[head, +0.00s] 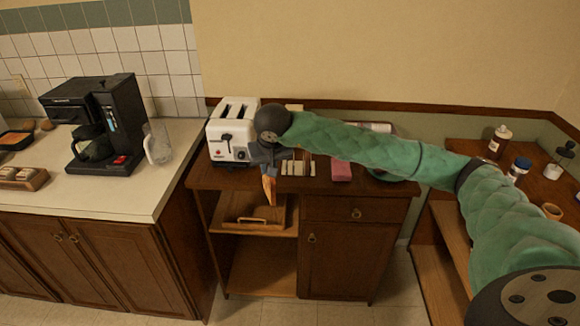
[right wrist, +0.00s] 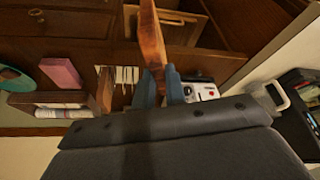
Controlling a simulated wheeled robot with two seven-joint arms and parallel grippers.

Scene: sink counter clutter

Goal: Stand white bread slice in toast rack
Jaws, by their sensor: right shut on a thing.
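My right gripper (head: 268,166) reaches in from the right over the front edge of the brown cabinet top. It is shut on a bread slice (head: 269,190), which hangs down with its brown crust showing. In the right wrist view the slice (right wrist: 152,40) is seen nearly edge-on between the two blue-grey fingers (right wrist: 159,78). The toast rack appears to be the row of pale upright bars (head: 298,168) just right of the gripper, partly hidden by the arm. The bars also show in the right wrist view (right wrist: 129,74), apart from the slice. My left gripper is out of view.
A white toaster (head: 230,132) stands just left of the gripper. A pink sponge (head: 341,171) lies right of the bars. A glass jug (head: 158,147) and black coffee maker (head: 108,125) stand on the left counter. A wooden tray (head: 255,212) lies on the shelf below.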

